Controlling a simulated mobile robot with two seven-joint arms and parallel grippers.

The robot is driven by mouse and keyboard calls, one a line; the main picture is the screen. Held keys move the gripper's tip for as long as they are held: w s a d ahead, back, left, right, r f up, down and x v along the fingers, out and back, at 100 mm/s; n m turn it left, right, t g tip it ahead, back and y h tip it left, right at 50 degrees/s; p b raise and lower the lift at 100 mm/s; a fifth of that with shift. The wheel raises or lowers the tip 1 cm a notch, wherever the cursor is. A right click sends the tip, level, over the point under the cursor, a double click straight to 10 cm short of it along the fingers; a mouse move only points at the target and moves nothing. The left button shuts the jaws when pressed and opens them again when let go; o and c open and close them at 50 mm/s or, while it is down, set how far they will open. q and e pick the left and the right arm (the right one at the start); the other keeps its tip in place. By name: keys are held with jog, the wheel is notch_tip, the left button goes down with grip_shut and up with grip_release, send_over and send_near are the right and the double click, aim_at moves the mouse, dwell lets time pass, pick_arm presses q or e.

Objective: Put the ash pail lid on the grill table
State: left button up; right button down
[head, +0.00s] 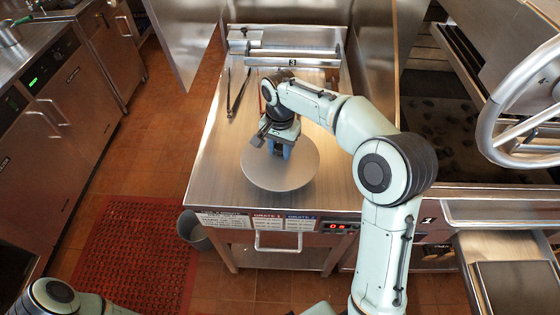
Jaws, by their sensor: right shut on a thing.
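The ash pail lid (280,175) is a round grey metal disc over the front part of the steel grill table (215,180). My right gripper (279,150) is above the lid's middle, shut on the lid's handle, which the fingers mostly hide. The lid looks flat and level. I cannot tell whether it touches the table top or is held slightly above it. My left gripper is out of view; only part of my left arm shows at the lower left.
Tongs (238,92) and a rail fixture (292,58) are at the table's back. A grey pail (194,231) stands on the floor by the table's left front leg. A grill with a large handwheel (490,125) is at right. A red mat (135,255) lies on the floor.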

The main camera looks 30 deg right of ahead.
aim_at(280, 155)
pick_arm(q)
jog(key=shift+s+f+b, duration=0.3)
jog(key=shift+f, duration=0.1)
pick_arm(e)
notch_tip(280, 155, down, 6)
jog(key=shift+r, duration=0.15)
jog(key=shift+f, duration=0.25)
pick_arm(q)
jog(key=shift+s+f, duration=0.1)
pick_arm(e)
jog(key=c, duration=0.7)
grip_release()
jog(key=shift+c, duration=0.2)
jog(key=shift+r, duration=0.15)
notch_tip(280, 155, up, 12)
jog(key=shift+r+p, duration=0.1)
jog(key=shift+p, duration=0.75)
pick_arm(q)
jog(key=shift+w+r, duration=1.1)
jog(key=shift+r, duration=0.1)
